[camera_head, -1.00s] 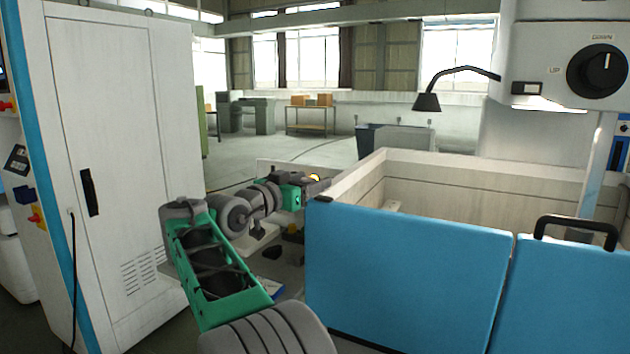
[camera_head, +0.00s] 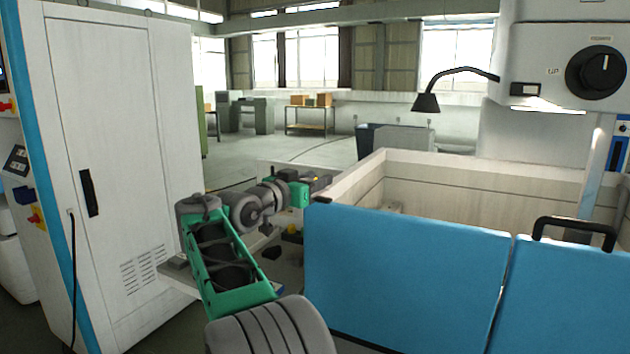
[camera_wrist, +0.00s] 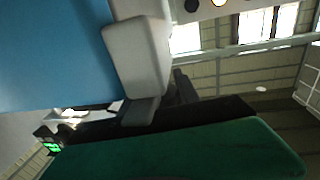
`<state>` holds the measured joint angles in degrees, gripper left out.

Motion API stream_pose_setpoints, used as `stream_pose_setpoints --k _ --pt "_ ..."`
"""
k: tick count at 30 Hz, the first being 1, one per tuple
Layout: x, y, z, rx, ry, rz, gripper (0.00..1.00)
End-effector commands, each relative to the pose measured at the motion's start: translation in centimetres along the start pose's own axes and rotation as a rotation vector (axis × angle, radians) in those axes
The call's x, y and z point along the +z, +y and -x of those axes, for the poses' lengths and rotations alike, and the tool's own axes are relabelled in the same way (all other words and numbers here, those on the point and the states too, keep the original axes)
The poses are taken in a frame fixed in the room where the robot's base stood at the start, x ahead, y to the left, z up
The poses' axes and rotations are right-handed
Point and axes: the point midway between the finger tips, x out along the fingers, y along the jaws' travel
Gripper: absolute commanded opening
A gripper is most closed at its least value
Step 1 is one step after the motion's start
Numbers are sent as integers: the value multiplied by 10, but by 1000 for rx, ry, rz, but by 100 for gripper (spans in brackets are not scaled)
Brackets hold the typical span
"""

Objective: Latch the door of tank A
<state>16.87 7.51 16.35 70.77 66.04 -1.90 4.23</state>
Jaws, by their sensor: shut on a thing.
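The blue door (camera_head: 405,265) of the tank stands upright across the tank's front, flush with the front wall as far as I can see. A small black fitting (camera_head: 323,200) sits at its top left corner. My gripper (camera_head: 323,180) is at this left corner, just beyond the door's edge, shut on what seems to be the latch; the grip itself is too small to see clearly. In the wrist view, the blue door (camera_wrist: 50,50) fills the upper left, beside a pale grey block (camera_wrist: 138,58) and a dark grey piece (camera_wrist: 141,111).
A second blue panel (camera_head: 575,290) with a black handle (camera_head: 576,228) stands to the right. The pale tank wall (camera_head: 480,170) lies behind the door. A white cabinet (camera_head: 115,150) stands left of my arm. A lamp (camera_head: 426,102) hangs over the tank. Open floor lies beyond.

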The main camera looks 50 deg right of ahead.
Motion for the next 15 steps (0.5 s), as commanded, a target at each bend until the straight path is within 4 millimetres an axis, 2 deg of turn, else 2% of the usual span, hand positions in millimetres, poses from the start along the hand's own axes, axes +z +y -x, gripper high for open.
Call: stream_pose_setpoints --k 1,6,15 --pt "0 0 0 1 0 0 12" --pt "0 0 0 1 -1 1 0" --pt "2 0 0 -26 0 -1 0"
